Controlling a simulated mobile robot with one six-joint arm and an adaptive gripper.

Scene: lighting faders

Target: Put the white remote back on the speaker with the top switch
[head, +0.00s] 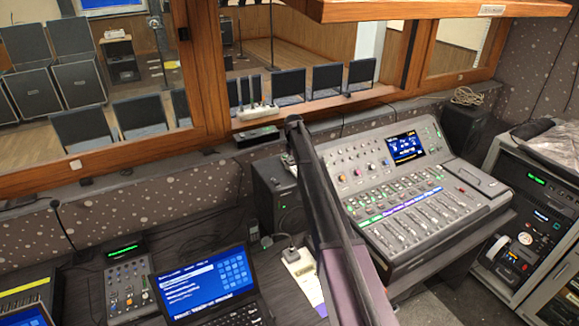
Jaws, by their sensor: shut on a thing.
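A dark speaker (278,196) stands on the desk below the window ledge, left of my arm. My dark arm (325,215) rises from the bottom of the head view and covers part of the speaker's right side. A second dark speaker (464,127) stands at the back right, behind the mixing console. I cannot make out a top switch on either one. I cannot make out my gripper; my arm may hide it. I cannot pick out the white remote for certain. A flat white item (303,268) lies on the desk left of my arm, with a small grey object on it.
The mixing console (408,185) fills the desk to the right of my arm. A laptop (207,287) and a small control unit (127,283) are at front left. The wooden window ledge (240,122) runs behind. An equipment rack (535,225) stands at right.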

